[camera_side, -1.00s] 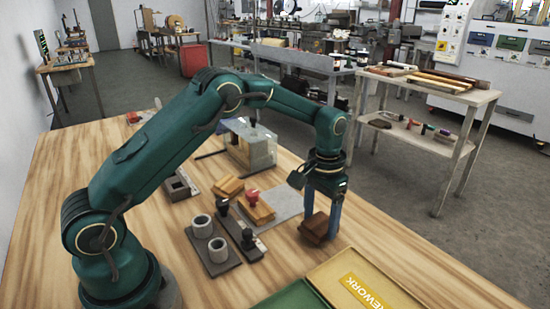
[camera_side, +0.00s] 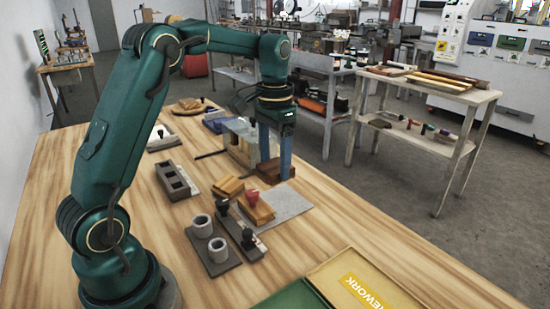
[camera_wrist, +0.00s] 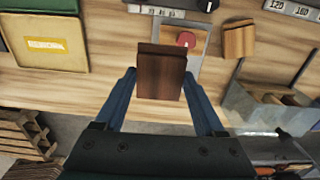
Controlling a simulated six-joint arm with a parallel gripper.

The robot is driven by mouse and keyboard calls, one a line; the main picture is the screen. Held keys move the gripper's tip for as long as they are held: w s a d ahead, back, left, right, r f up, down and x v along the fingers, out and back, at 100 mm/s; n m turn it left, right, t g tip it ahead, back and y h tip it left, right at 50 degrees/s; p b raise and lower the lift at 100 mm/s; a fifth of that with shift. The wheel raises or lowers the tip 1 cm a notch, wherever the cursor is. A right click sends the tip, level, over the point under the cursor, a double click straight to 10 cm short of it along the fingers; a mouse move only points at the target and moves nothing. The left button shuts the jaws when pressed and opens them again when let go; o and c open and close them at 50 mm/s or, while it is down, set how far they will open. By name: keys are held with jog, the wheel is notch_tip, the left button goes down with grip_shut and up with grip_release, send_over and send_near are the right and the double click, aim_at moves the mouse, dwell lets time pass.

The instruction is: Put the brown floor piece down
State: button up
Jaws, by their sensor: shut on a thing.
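My gripper (camera_side: 275,165) is shut on the brown floor piece (camera_side: 270,172), a dark brown wooden block. In the side view it is near the far right edge of the table, beside the clear-walled box. In the wrist view the brown floor piece (camera_wrist: 160,75) sits between the two blue fingers, with the wooden table behind it. Whether it touches the table cannot be told. The fingers hide part of its sides in the side view.
A grey mat (camera_side: 285,207) carries a wooden block with a red knob (camera_side: 253,198). A clear-walled box (camera_side: 240,145) stands close to my gripper. A holder with two grey cups (camera_side: 205,240) and a yellow REWORK tray (camera_side: 365,285) are nearer. Bare table lies right of the mat.

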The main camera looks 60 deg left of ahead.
jog(key=s+d+r, duration=0.5)
jog(key=s+d, duration=0.2)
jog(key=w+a, duration=0.1)
jog(key=a, duration=0.2)
jog(key=w+a+f+m, duration=0.1)
jog(key=w+a, duration=0.1)
jog(key=a, duration=0.1)
jog(key=w+a+m, duration=0.1)
jog(key=w+a, duration=0.1)
jog(key=a, duration=0.1)
jog(key=shift+w+f, duration=0.1)
jog(key=shift+f, duration=0.05)
jog(key=a+f+n, duration=0.1)
jog(key=a+f, duration=0.3)
jog(key=a, duration=0.5)
send_over(284, 201)
jog(key=shift+n, duration=0.4)
notch_tip(284, 201, down, 7)
jog(key=shift+a+f, duration=0.1)
jog(key=shift+f, duration=1.9)
jog(key=shift+f, duration=0.2)
